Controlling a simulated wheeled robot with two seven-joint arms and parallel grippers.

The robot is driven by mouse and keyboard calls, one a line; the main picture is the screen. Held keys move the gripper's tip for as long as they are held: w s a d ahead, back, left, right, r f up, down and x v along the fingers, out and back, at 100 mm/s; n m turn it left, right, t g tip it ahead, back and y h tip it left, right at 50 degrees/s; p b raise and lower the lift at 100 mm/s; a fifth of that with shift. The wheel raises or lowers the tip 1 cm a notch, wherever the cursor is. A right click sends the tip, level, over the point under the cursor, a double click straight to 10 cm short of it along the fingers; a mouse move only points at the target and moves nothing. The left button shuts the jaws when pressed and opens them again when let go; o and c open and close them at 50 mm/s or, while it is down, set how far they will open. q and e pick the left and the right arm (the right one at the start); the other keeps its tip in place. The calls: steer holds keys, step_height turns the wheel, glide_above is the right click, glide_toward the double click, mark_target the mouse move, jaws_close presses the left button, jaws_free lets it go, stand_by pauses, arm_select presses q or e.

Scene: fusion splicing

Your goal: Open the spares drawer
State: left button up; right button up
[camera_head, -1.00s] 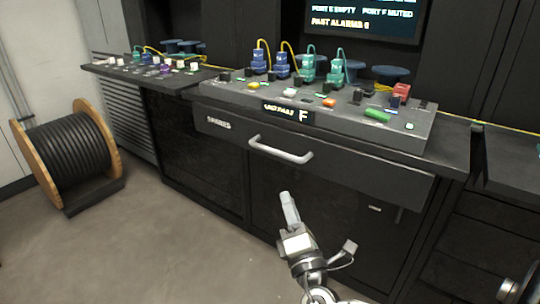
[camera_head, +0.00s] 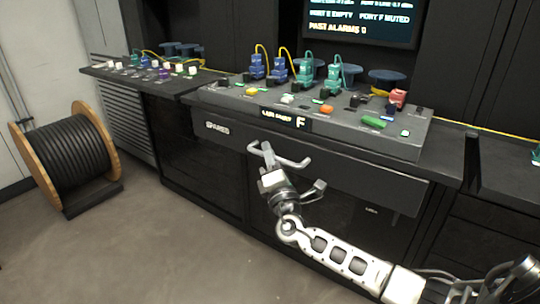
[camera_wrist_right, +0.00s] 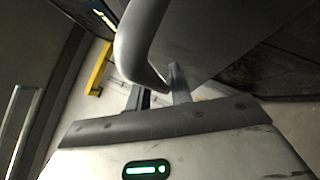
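The spares drawer (camera_head: 350,180) is a wide dark grey front below the sloped panel, marked "SPARES" at its left end. It looks closed. Its light grey bar handle (camera_head: 295,158) sits left of the drawer's middle. My right gripper (camera_head: 268,157) is at the left part of the handle and covers some of it. In the right wrist view the handle (camera_wrist_right: 142,40) is a thick curved bar close to the fingers (camera_wrist_right: 158,92). The fingers stand apart, and the bar's lower bend appears at the gap between them; I cannot tell if they touch it. My left gripper is not in view.
Above the drawer is a sloped panel (camera_head: 225,94) with coloured connectors, buttons and an "F" display. A dark cabinet (camera_head: 203,150) stands below. A cable reel (camera_head: 70,150) stands on the floor at left. The floor (camera_head: 150,240) in front is clear.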

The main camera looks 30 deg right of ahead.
jaws_close()
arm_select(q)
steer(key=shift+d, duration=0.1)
arm_select(e)
steer(key=shift+a, duration=0.1)
